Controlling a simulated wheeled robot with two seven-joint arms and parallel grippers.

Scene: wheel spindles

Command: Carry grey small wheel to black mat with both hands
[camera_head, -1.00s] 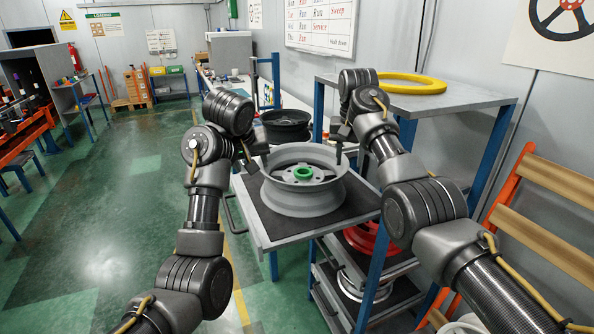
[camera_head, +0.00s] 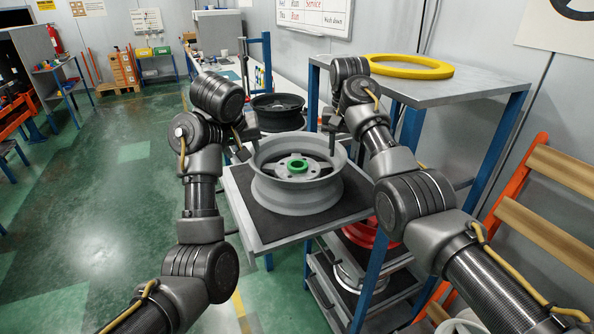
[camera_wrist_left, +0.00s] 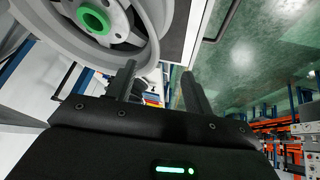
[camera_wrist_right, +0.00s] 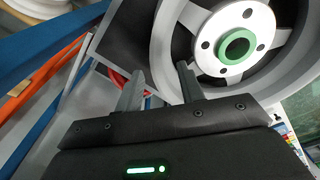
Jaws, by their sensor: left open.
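The grey wheel (camera_head: 297,192) with a green hub ring lies flat on a black mat (camera_head: 262,222) on the pulled-out shelf. My left gripper (camera_head: 245,143) is at the wheel's far left edge. In the left wrist view its fingers (camera_wrist_left: 158,82) are apart, with the rim (camera_wrist_left: 158,20) close to one finger. My right gripper (camera_head: 346,142) is at the wheel's far right edge. In the right wrist view its fingers (camera_wrist_right: 160,82) are apart, one just in front of the rim (camera_wrist_right: 170,45). I cannot tell whether any finger touches the wheel.
A black wheel (camera_head: 278,104) lies on the bench behind. A yellow ring (camera_head: 410,66) lies on the rack's top shelf (camera_head: 470,88), right of my right arm. A red wheel (camera_head: 368,236) is on a lower shelf. The green floor (camera_head: 90,220) at left is open.

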